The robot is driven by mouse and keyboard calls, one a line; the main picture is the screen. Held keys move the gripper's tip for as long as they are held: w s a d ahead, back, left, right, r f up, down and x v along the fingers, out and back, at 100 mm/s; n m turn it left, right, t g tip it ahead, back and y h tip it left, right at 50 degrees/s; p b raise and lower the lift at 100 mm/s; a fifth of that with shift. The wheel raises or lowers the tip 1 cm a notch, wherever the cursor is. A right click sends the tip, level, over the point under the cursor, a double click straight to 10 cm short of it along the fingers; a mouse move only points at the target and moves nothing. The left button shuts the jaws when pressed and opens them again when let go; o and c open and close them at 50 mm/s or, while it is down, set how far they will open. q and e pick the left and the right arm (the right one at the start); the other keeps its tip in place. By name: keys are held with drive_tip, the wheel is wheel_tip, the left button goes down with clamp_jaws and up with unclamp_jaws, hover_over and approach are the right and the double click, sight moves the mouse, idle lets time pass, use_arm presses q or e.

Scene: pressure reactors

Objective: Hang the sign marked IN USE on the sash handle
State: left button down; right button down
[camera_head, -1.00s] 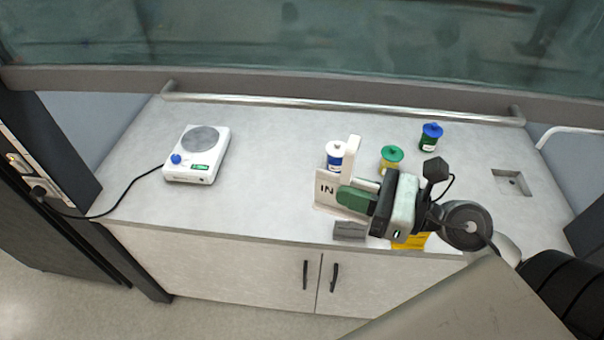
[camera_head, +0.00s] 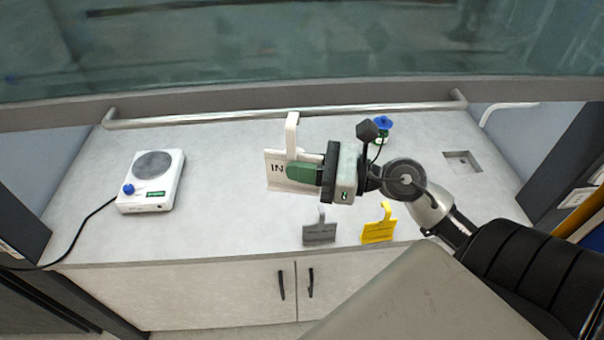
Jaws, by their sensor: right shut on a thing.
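The white sign (camera_head: 276,180) has a hook at its top and shows the letters IN; the rest of its text is hidden behind my gripper. My right gripper (camera_head: 303,174) is shut on the sign and holds it upright above the bench. The sash handle (camera_head: 220,116) is a long metal bar along the sash's lower edge. It lies behind the sign's hook in the picture, and a gap seems to show between them. My left gripper is not in view.
A grey sign (camera_head: 319,233) and a yellow sign (camera_head: 379,230) stand near the bench's front edge. A white hotplate (camera_head: 152,183) with a cable stands at left. A blue-capped bottle (camera_head: 382,126) is behind my right arm. The bench (camera_head: 225,200) between hotplate and sign is clear.

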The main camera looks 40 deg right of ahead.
drive_tip(key=w+d+f+b, duration=0.2)
drive_tip(key=w+d+b, duration=0.1)
drive_tip(key=w, duration=0.3)
drive_tip(key=shift+d, duration=0.4)
idle(0.3)
drive_tip(key=shift+f, duration=0.1)
drive_tip(key=c, duration=1.2)
unclamp_jaws()
drive_tip(key=shift+o, duration=0.2)
